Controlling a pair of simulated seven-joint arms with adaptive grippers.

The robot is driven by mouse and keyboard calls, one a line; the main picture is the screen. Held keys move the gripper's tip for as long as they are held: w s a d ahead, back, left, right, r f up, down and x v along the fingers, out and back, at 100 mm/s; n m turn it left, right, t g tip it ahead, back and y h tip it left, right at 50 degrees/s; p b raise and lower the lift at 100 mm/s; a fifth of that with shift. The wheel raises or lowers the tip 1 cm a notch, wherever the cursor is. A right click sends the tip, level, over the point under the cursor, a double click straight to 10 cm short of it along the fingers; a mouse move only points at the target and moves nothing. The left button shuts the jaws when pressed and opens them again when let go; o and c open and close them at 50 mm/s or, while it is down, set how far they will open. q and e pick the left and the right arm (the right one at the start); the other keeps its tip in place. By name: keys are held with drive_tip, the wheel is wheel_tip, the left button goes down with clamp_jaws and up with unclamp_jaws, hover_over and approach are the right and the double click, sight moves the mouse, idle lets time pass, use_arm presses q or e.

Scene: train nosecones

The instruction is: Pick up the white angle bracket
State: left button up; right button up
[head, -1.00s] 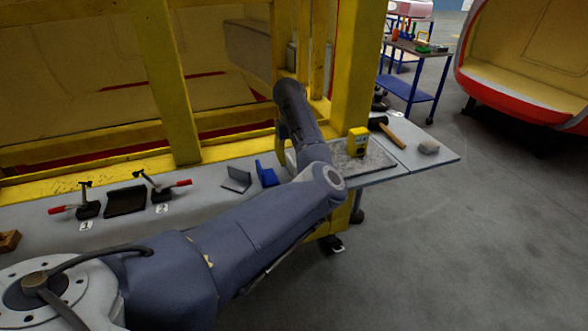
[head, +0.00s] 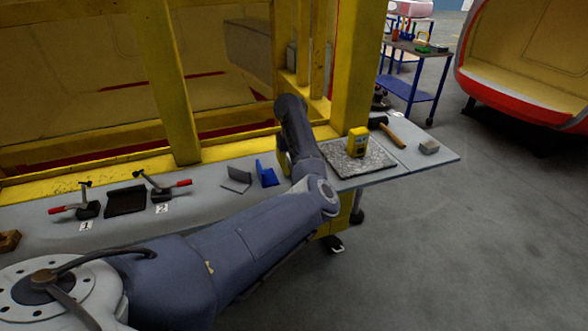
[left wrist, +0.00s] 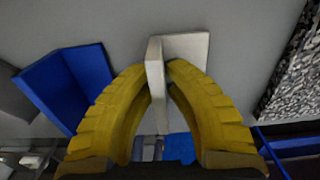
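The white angle bracket (left wrist: 185,46) is at the top middle of the left wrist view, by the grey table top. One of its flanges stands between the yellow fingertips of my left gripper (left wrist: 161,68), which are closed against both sides of it. In the head view my left gripper (head: 284,162) shows only as a bit of yellow beside my arm, and the arm hides the bracket. I cannot tell whether the bracket still touches the table. My right gripper is not in view.
A blue angle bracket (head: 267,174) and a grey one (head: 236,180) stand left of my gripper. A speckled plate (head: 345,170) with a yellow device (head: 357,142) lies to the right. A hammer (head: 392,132) and toggle clamps (head: 88,207) are farther off. The yellow frame (head: 180,100) rises behind.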

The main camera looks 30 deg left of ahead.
use_arm(q)
clamp_jaws()
